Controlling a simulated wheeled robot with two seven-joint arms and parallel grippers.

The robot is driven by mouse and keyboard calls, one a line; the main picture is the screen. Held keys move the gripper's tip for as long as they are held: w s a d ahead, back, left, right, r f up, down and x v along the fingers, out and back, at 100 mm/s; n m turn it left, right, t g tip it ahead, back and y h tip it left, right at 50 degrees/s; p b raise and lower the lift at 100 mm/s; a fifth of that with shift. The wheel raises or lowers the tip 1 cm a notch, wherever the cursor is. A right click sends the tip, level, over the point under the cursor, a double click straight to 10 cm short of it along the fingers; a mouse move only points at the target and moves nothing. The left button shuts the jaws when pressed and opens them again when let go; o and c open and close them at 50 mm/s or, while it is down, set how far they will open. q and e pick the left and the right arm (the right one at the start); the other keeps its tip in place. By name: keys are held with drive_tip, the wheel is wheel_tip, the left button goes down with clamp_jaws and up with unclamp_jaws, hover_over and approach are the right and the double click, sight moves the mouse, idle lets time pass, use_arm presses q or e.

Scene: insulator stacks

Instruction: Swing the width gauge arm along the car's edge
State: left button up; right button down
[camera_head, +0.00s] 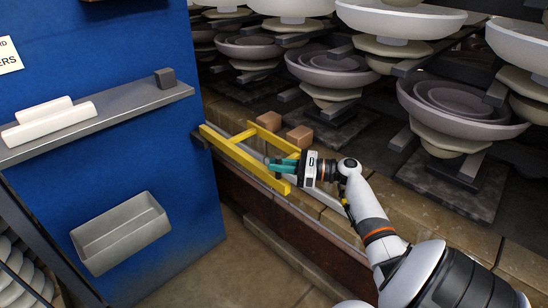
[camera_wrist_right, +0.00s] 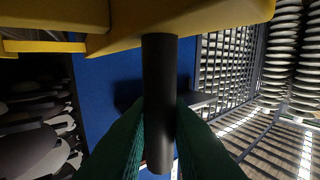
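The width gauge arm (camera_head: 255,160) is a yellow frame of bars in the head view, reaching from the blue panel's edge along the car's brick edge (camera_head: 330,210). Its yellow underside (camera_wrist_right: 190,25) fills the top of the right wrist view, with a dark round handle (camera_wrist_right: 159,90) hanging from it. My right gripper (camera_head: 276,166) is at the frame's near end. Its green fingers (camera_wrist_right: 160,140) lie close on both sides of the handle, shut on it. In the head view the fingers hide the handle. My left gripper is out of view.
A blue panel (camera_head: 130,180) with a grey shelf (camera_head: 120,112) and a grey tray (camera_head: 120,233) stands at left. Stacked insulators (camera_head: 460,105) and small brown blocks (camera_head: 268,121) sit on the car deck. The floor (camera_head: 250,270) in front of the car is bare.

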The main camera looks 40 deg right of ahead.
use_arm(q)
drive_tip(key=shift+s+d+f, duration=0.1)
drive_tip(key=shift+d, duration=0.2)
use_arm(e)
drive_tip(key=shift+d, duration=0.75)
drive_tip(key=shift+w+d+r, duration=0.1)
drive_tip(key=shift+r, duration=0.05)
drive_tip(key=c, duration=1.4)
unclamp_jaws()
drive_tip(key=shift+d, duration=0.1)
drive_tip(key=shift+c, duration=0.2)
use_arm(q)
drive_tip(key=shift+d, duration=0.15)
use_arm(e)
drive_tip(key=shift+f, duration=0.2)
use_arm(q)
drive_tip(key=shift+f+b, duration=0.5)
drive_tip(key=shift+b, duration=0.05)
use_arm(e)
drive_tip(key=v, duration=1.2)
drive_tip(key=shift+r, duration=0.1)
